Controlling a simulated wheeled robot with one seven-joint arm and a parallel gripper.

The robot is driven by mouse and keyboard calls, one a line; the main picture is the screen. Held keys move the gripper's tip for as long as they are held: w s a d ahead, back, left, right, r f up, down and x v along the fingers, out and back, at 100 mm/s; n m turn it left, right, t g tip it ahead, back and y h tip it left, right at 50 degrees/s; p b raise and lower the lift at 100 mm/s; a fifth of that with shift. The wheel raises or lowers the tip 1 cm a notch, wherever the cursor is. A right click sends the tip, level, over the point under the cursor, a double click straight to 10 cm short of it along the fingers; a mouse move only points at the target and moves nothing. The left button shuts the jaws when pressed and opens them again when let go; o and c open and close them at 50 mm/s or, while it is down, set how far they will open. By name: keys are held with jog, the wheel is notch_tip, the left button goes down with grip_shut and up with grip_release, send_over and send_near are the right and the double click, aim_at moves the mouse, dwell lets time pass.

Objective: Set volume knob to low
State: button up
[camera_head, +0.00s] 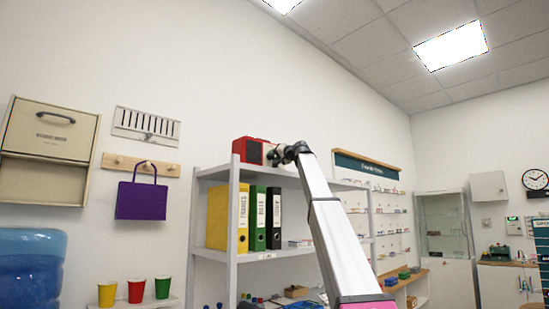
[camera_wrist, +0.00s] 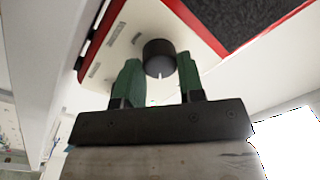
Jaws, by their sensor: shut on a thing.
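The volume knob (camera_wrist: 159,50) is a black round knob on the pale front panel of a red box, likely a radio (camera_wrist: 255,22), in the wrist view. A small pale mark shows on the knob's near edge. My gripper (camera_wrist: 157,68) has green fingers, one on each side of the knob, and is shut on it. In the head view the red radio (camera_head: 246,150) sits on the top of a white shelf unit. My gripper (camera_head: 275,155) reaches its right side there, and the knob is hidden.
The white shelf unit (camera_head: 233,205) holds yellow, green and black binders (camera_head: 258,218) below the radio. A purple bag (camera_head: 141,200) hangs on the wall to the left. Colored cups (camera_head: 136,290) stand at lower left. The air above the radio is clear.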

jog(key=shift+m, duration=0.6)
jog(key=o, duration=0.9)
jog(key=v, duration=1.1)
jog(key=shift+a+f, duration=0.1)
